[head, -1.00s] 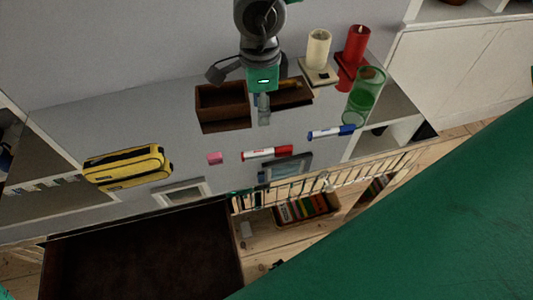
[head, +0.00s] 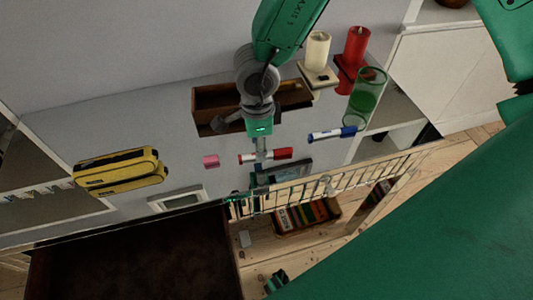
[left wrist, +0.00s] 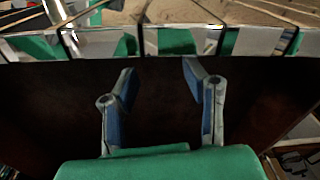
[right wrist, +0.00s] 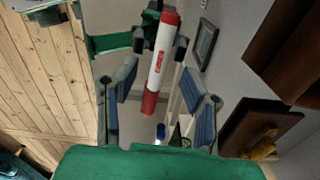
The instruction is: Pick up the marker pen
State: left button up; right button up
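A red-and-white marker pen (head: 283,153) lies on the grey shelf top. A blue-and-white marker pen (head: 325,135) lies to its right. My right gripper (head: 261,158) is over the red marker and hides its middle in the head view. In the right wrist view, the red marker (right wrist: 159,62) runs lengthwise in the gap between the spread fingers of my right gripper (right wrist: 160,85); neither finger is seen closed on it. My left gripper (left wrist: 158,75) is open and empty in front of a dark brown surface. I cannot make it out clearly in the head view.
A pink block (head: 211,161) and a yellow-black case (head: 121,172) lie left of the markers. A brown wooden box (head: 208,98), candles (head: 317,49) (head: 356,46) and a green glass (head: 368,90) stand behind. A picture frame (head: 290,171) is close by the red marker.

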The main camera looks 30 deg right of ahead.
notch_tip(320, 180, down, 3)
jog(key=shift+w+a+r, duration=0.1)
jog(key=shift+r, duration=0.1)
grip_shut()
jog(key=shift+r, duration=0.15)
